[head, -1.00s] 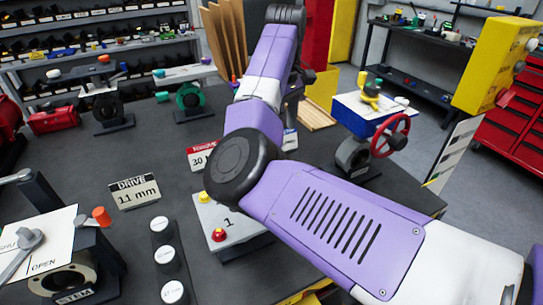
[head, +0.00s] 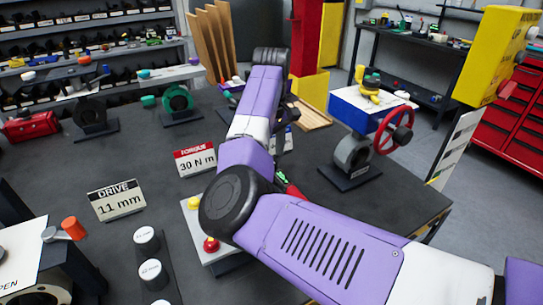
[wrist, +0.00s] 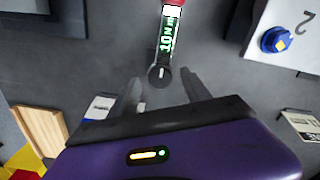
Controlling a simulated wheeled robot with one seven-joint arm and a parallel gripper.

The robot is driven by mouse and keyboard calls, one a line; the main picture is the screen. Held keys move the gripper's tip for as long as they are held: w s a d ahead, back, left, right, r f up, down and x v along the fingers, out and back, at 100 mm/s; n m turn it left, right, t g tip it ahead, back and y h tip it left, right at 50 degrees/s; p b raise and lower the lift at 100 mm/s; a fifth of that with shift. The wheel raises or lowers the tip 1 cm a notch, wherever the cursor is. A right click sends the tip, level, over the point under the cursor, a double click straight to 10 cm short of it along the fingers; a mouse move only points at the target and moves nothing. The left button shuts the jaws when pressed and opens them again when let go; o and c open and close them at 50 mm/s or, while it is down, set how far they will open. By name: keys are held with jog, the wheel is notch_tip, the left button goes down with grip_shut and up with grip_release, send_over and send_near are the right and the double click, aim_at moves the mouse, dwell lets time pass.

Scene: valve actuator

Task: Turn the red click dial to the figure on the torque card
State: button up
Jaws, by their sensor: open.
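The torque card (head: 195,162) stands on the bench in the head view, white with a red header, and reads 30 N m. In the wrist view, a slim tool (wrist: 168,40) with a green display reading about 10 N and a dark round end lies over the bench. Its red part (wrist: 174,3), which may be the click dial, is cut off by the top edge. My gripper (wrist: 160,82) is open, with the tool's round end between its fingertips in the picture; contact cannot be told. In the head view my arm hides most of this tool; a small red and green piece (head: 288,186) shows.
A drive card (head: 117,201) reads 11 mm. A plate with a yellow knob (head: 194,202) and a red knob (head: 211,244) is partly behind my arm. A valve with a red handwheel (head: 395,130) stands right. In the wrist view, a blue knob (wrist: 276,39) sits on a plate marked 2.

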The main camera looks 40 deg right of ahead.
jog(key=shift+f, duration=0.45)
jog(key=shift+c, duration=0.5)
grip_shut()
jog(key=shift+r+p, duration=0.1)
jog(key=shift+p, duration=0.25)
jog(key=m+p, duration=0.3)
jog(key=shift+r+m, duration=0.1)
jog(key=shift+m, duration=0.2)
jog(key=shift+m+p, duration=1.5)
jog(key=shift+m, duration=0.5)
jog(key=shift+f, duration=0.2)
